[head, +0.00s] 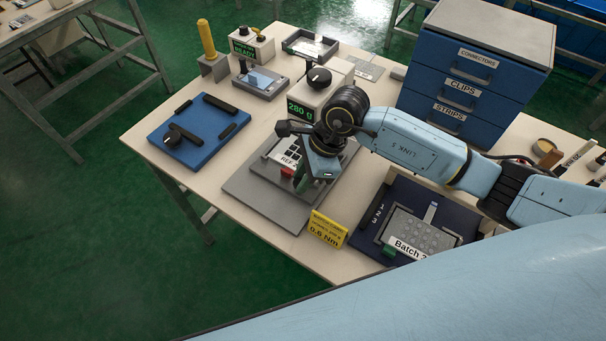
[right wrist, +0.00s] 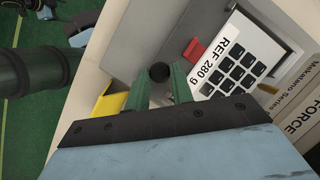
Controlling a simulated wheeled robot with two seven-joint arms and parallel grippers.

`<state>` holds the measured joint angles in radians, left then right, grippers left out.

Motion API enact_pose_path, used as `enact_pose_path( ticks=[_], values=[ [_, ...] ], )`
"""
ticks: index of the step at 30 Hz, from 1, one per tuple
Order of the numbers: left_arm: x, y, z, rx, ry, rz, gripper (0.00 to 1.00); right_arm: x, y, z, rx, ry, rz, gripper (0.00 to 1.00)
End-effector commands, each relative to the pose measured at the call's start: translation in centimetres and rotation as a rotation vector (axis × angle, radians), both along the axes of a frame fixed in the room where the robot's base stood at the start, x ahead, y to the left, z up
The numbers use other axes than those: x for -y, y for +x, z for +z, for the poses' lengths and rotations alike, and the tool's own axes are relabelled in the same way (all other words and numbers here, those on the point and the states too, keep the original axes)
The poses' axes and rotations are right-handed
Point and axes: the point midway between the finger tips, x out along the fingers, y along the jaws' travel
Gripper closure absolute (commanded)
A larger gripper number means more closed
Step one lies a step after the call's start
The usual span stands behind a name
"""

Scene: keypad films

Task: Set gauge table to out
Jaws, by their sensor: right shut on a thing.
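The force gauge stands mid-table with a green 280 g display (head: 300,109) and a black dial (head: 319,77). In front of it lies the grey gauge table (head: 258,203), partly hidden by my right arm. A keypad film labelled REF 280 g (right wrist: 240,68) lies on it, beside a red tab (right wrist: 193,49). My right gripper (head: 303,183) is low over the front right of the gauge table. In the right wrist view its green fingers are shut on a dark round knob (right wrist: 159,72). My left gripper is not in view.
A yellow 0.6 Nm sign (head: 327,230) stands close to the right gripper. A dark blue tray (head: 375,228) marked Batch is to its right. A blue fixture (head: 195,150) sits at left, and blue drawers (head: 465,80) stand behind my right arm. Bare tabletop shows at front left.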

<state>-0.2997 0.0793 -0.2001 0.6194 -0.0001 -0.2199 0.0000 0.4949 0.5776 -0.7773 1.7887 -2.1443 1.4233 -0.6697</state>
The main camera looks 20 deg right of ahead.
Motion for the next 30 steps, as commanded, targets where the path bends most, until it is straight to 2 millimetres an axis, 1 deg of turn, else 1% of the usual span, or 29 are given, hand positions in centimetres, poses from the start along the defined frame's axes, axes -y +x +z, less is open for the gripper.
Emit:
enact_pose_path(
  ticks=[2, 5, 9, 13, 17, 24, 25, 30],
  values=[
    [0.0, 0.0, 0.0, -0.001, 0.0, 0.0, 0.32, 0.0, 0.0, 0.1, 0.0, 0.0, 0.0, 1.0],
    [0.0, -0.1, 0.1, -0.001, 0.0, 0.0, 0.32, -1.0, -0.7, 0.1, 0.0, 0.001, 0.003, 1.0],
    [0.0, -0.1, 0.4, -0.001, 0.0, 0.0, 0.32, -3.4, -2.6, 0.1, 0.0, 0.001, 0.005, 1.0],
    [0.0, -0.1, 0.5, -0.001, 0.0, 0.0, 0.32, -5.2, -4.0, 0.1, -0.001, 0.001, 0.004, 1.0],
    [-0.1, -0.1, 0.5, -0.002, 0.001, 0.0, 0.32, -5.9, -4.6, 0.1, 0.0, 0.001, 0.001, 1.0],
    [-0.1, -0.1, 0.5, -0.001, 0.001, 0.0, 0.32, -6.0, -4.7, 0.1, -0.003, 0.004, 0.004, 1.0],
    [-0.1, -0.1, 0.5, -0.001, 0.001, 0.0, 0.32, -6.0, -4.7, 0.1, -0.003, 0.005, 0.004, 0.76],
    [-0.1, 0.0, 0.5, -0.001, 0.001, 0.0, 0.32, -6.0, -4.7, 0.0, -0.003, 0.003, 0.002, 0.55]
  ],
)
